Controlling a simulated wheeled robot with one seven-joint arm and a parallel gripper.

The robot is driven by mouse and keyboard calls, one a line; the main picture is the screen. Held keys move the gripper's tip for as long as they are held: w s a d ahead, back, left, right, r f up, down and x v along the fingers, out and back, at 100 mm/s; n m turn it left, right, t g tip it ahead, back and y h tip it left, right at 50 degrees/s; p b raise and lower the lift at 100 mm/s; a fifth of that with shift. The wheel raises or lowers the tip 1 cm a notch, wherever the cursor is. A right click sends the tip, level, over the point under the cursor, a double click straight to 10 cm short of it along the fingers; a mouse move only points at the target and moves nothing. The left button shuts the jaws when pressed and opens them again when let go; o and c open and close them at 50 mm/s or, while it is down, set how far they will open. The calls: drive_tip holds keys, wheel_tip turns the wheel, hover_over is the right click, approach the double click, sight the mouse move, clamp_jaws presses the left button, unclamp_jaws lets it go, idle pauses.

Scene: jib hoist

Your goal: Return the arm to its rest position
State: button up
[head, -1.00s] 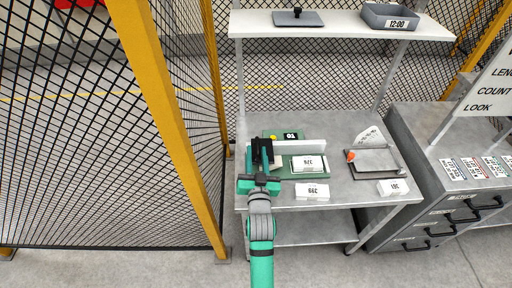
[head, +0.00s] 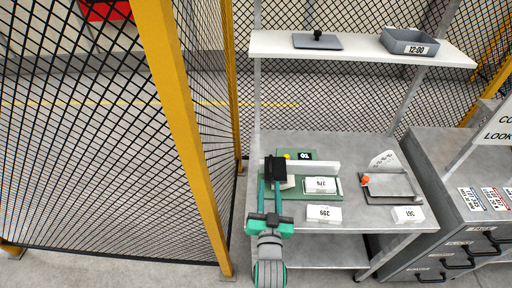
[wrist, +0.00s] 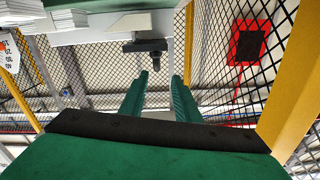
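My gripper (head: 275,172) is in front of the left part of the workbench in the head view, its green fingers pointing away from me. In the wrist view my gripper (wrist: 160,85) shows two green fingers apart with an empty gap between them. A dark block shape shows at the finger ends in the head view; I cannot tell whether it belongs to the fingers or the bench. The fingers partly cover a green fixture (head: 330,194) with a white card (head: 321,185) on it. The grey wrist and teal joint are at the bottom of the picture.
The bench (head: 375,218) also carries a tray with an orange knob (head: 392,187) and white blocks (head: 323,214). A shelf (head: 360,48) above holds a lidded plate (head: 317,41) and a bin (head: 409,44). A yellow fence post (head: 178,110) stands left; drawers (head: 450,240) stand right.

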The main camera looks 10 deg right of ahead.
drive_tip(key=shift+s+f, duration=0.1)
drive_tip(key=s+a+f+n+y, duration=0.1)
drive_tip(key=s+a+f, duration=0.2)
drive_tip(key=s, duration=0.3)
drive_tip(key=s+a+f+n+g+y, duration=0.1)
drive_tip(key=s+a+f, duration=0.1)
drive_tip(key=s+a, duration=0.25)
drive_tip(key=s+a+f+n+y, duration=0.1)
drive_tip(key=s+a+f, duration=0.15)
drive_tip(key=s, duration=0.45)
drive_tip(key=s+a+n+y, duration=0.1)
drive_tip(key=s+a, duration=0.2)
drive_tip(key=s, duration=0.5)
drive_tip(key=s+a+r+n+g+y, duration=0.1)
drive_tip(key=s+a, duration=0.2)
drive_tip(key=s, duration=0.5)
drive_tip(key=shift+s+r, duration=0.3)
